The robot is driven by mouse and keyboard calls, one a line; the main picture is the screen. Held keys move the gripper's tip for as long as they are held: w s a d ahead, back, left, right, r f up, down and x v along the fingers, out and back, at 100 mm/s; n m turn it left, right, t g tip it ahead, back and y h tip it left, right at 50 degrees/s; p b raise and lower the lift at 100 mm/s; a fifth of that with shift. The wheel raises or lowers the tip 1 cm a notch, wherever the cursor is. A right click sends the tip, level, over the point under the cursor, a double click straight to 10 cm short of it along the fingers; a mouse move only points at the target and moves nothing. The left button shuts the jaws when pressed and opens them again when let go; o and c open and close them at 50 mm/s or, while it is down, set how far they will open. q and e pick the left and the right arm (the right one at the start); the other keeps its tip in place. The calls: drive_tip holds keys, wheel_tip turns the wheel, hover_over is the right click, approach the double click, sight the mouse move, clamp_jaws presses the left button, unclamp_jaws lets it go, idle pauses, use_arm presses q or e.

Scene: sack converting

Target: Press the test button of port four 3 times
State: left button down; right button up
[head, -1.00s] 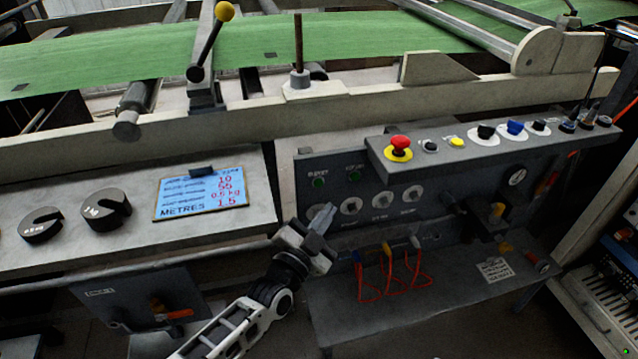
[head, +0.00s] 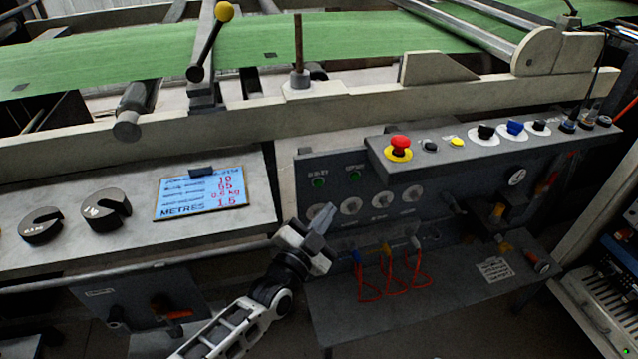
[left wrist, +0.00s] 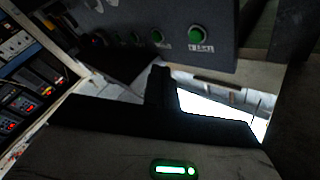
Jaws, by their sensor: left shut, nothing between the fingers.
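The dark grey control panel (head: 440,205) stands right of centre in the head view. It carries two green buttons or lamps (head: 320,182) and a row of round pale dials (head: 382,199). Below the dials are ports with blue, yellow and grey plugs (head: 386,247) on red cords. I cannot tell which small control is port four's test button. My left gripper (head: 325,212) is shut and empty, in front of the leftmost dial and partly hiding it. In the left wrist view its dark fingers (left wrist: 161,82) point toward the panel's underside, with green round controls (left wrist: 197,33) beyond. My right gripper is not in view.
A shelf (head: 490,150) juts out above the panel with a red emergency button (head: 400,146) and several knobs. A lower ledge (head: 440,290) lies under the cords. Black slotted weights (head: 106,209) and a blue sign (head: 201,193) lie on the left table.

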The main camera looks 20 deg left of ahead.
sight(319, 183)
use_arm(q)
drive_tip(key=s+d+b, duration=0.2)
drive_tip(key=s, duration=0.1)
drive_tip(key=shift+b, duration=0.4)
drive_tip(key=shift+s+d, duration=0.15)
drive_tip(key=shift+d, duration=0.05)
idle(0.3)
drive_tip(key=w+a+b, duration=0.2)
drive_tip(key=w+a, duration=0.3)
drive_tip(key=w, duration=0.2)
drive_tip(key=shift+w, duration=0.25)
